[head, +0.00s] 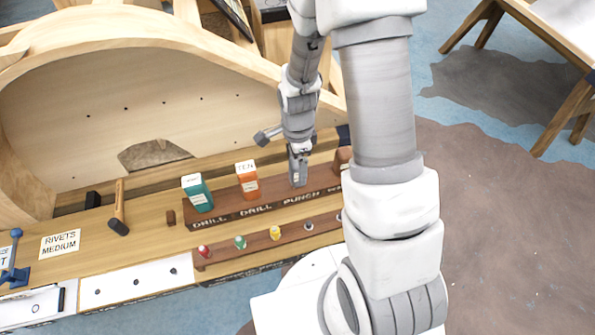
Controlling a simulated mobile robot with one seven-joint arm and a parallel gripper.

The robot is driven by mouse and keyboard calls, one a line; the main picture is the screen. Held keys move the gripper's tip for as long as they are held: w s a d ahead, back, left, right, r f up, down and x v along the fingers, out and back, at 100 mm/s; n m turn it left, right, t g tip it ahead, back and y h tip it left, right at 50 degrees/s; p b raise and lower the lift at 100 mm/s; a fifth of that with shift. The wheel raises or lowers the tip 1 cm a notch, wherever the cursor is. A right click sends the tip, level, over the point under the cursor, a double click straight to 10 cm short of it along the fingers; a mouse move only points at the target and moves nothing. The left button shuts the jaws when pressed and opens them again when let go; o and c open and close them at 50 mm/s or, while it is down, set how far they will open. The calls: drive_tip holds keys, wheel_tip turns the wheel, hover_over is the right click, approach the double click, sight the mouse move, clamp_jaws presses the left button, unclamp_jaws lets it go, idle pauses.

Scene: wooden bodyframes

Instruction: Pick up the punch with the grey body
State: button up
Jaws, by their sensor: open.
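My gripper (298,179) points down over the brown rack (228,213), just above the printed word PUNCH. Its jaws are open. A small grey shape shows at the fingertips, but I cannot tell whether it is the grey-bodied punch or part of the gripper. No other grey-bodied tool stands out clearly in the upper row. A teal block (197,194) and an orange block (247,181) with white labelled tops stand in the rack to the left, behind the DRILL labels.
A lower brown rail (256,246) holds small red, green and yellow pieces. A brown block (343,158) stands right of the gripper, partly hidden by my arm. A hammer (120,207) and a RIVETS MEDIUM card (60,244) lie left. A curved wooden frame (150,50) rises behind.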

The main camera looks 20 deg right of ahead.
drive_tip(key=shift+f, duration=0.1)
clamp_jaws()
idle(0.4)
